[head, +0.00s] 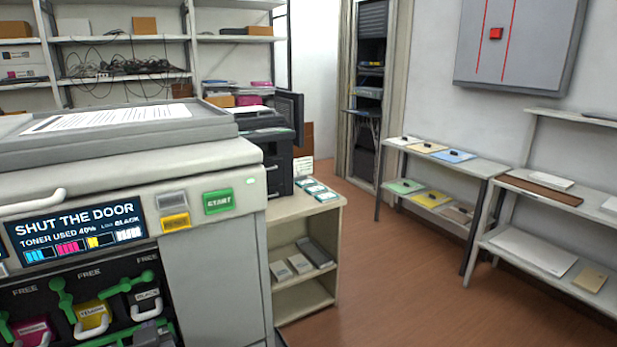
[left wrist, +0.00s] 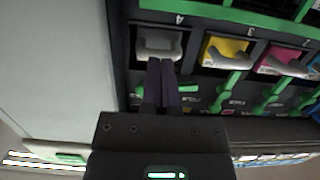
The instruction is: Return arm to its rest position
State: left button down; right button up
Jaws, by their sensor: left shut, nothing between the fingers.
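My left gripper (head: 152,333) shows at the bottom edge of the head view, in front of the printer's open toner bay. In the left wrist view its fingers (left wrist: 162,80) are together and empty, just by the grey handle of the black cartridge (left wrist: 158,42) in slot 4; I cannot tell whether they touch it. In the head view the black cartridge (head: 147,303) sits in the right slot, with the yellow cartridge (head: 93,318) and the magenta cartridge (head: 33,331) to its left. My right gripper is not in view.
Green levers (head: 62,298) stick out by the slots. The printer screen (head: 77,231) reads "SHUT THE DOOR". A low cabinet (head: 308,222) with a black printer (head: 265,150) stands right of the big printer. The floor (head: 400,290) in front of the right shelves is clear.

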pick_arm(q)
jog(key=s+d+f+m+g+h, duration=0.3)
jog(key=s+d+f+g, duration=0.1)
jog(key=s, duration=0.5)
jog(key=s+d+f+m+g+h, duration=0.2)
jog(key=s+d+f+g+h, duration=0.15)
jog(key=s, duration=0.45)
jog(key=s+d+f+m+g+h, duration=0.2)
jog(key=s+d+f+m+g, duration=0.15)
jog(key=s, duration=0.55)
jog(key=s+f+g, duration=0.1)
jog(key=s+f, duration=0.1)
jog(key=f, duration=0.8)
jog(key=s+f, duration=0.2)
jog(key=f, duration=0.8)
jog(key=s+a+f+g, duration=0.1)
jog(key=s+a+f, duration=0.1)
jog(key=s+f, duration=0.6)
jog(key=s, duration=0.4)
jog(key=shift+s+f, duration=0.15)
jog(key=shift+f, duration=0.05)
